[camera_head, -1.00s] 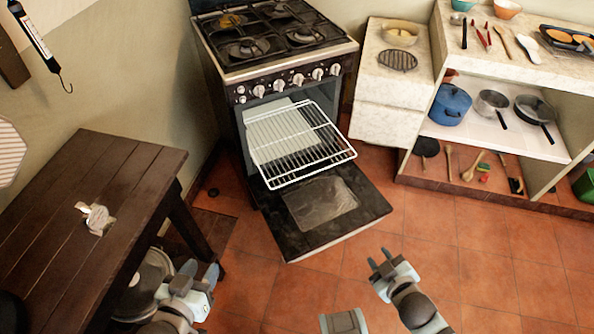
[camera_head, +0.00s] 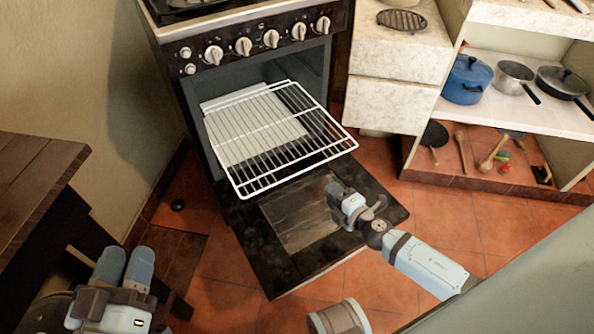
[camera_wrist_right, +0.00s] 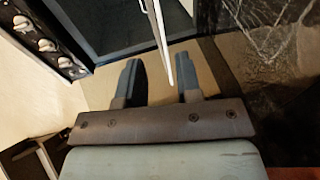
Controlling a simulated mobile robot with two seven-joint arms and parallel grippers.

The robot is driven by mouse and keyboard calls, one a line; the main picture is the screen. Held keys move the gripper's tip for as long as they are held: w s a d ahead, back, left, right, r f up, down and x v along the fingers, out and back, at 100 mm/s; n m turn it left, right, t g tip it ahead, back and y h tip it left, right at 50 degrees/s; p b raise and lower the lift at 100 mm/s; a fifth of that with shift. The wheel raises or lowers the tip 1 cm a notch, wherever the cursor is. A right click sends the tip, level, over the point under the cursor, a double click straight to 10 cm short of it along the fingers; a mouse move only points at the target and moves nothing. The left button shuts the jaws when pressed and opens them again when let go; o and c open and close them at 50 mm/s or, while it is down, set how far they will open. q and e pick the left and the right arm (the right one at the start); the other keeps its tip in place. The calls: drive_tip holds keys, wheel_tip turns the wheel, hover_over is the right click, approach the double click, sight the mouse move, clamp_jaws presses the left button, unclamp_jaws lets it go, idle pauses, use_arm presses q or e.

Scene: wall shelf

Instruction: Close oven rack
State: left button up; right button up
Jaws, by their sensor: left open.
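The white wire oven rack (camera_head: 318,147) is slid out of the oven (camera_head: 262,72), over the lowered dark oven door (camera_head: 375,200). A pale flat panel (camera_head: 245,130) shows under its bars. My right gripper (camera_head: 337,194) is just below and in front of the rack's right front corner, above the door. In the right wrist view its fingers (camera_wrist_right: 158,60) are apart, and a thin white bar (camera_wrist_right: 157,30), seemingly the rack's edge, lies in line with the gap. I cannot tell whether it touches. My left gripper (camera_head: 126,266) is open and empty at the lower left.
A dark wooden table (camera_head: 35,180) stands at the left. A pale drawer cabinet (camera_head: 395,85) is right of the oven, then a shelf with a blue pot (camera_head: 467,80) and pans. Red floor tiles (camera_head: 455,215) are clear in front.

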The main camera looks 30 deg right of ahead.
sight(304, 171)
drive_tip(key=x, duration=1.3)
drive_tip(key=shift+w+b, duration=0.1)
drive_tip(key=shift+b, duration=0.3)
drive_tip(key=shift+c, duration=0.4)
clamp_jaws()
